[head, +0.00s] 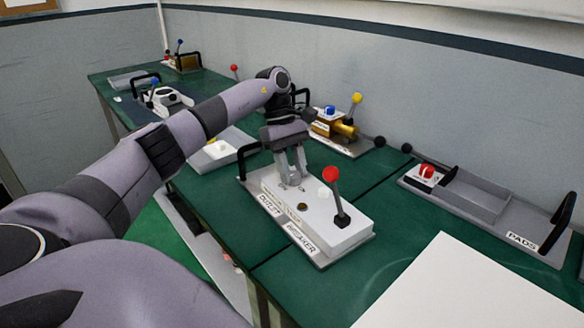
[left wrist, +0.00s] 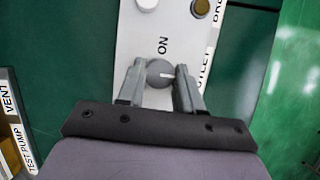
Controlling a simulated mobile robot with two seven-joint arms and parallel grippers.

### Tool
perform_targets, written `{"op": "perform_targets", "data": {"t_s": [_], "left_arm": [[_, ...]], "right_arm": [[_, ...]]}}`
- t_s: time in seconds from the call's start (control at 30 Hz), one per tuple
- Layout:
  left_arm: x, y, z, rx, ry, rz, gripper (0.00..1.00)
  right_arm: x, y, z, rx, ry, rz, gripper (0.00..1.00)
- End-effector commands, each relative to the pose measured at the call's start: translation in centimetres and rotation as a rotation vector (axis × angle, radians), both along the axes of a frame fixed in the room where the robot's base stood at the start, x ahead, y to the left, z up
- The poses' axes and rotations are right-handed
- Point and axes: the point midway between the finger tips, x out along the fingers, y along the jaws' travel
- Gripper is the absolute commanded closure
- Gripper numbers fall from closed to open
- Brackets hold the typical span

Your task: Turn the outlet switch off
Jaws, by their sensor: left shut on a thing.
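The outlet switch is a round grey knob (left wrist: 157,72) with a white mark, on the white outlet breaker box (head: 345,236). In the left wrist view the mark lies roughly sideways, pointing right, and the word ON is printed just above the knob. My left gripper (head: 291,180) comes down from above onto the far end of the box. In the left wrist view its two fingers (left wrist: 160,80) are on either side of the knob, closed on it. In the head view the fingers mostly hide the knob. My right gripper is not in view.
A red-tipped lever (head: 336,190) and a white button (head: 324,192) stand on the same box, near the gripper. Behind is a brass pump unit (head: 335,127) with a yellow-tipped lever. A pads tray (head: 480,197) lies right, and a white panel (head: 470,290) in front.

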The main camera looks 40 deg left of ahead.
Motion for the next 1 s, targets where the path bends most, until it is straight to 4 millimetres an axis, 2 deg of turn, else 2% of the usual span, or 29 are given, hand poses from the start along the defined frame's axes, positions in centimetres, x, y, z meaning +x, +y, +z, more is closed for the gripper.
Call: {"op": "perform_targets", "data": {"t_s": [0.37,0.4,0.47,0.77,0.87,1.0], "left_arm": [[0.0,0.0,0.1,0.000,-0.001,-0.005,0.95],[0.0,0.0,0.1,0.000,-0.001,-0.005,0.55],[0.0,0.0,0.1,0.000,-0.001,-0.005,0.39],[0.0,0.1,0.1,0.001,0.000,-0.003,0.39],[0.1,0.3,0.7,0.001,-0.002,-0.002,0.39],[0.3,1.0,2.5,0.000,-0.004,-0.001,0.39]], "right_arm": [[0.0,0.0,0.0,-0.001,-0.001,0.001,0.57],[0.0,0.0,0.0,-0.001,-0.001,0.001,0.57],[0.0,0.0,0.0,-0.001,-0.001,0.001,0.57],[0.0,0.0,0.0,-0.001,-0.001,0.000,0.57],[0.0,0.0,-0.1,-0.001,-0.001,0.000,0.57],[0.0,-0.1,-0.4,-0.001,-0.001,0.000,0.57]]}}
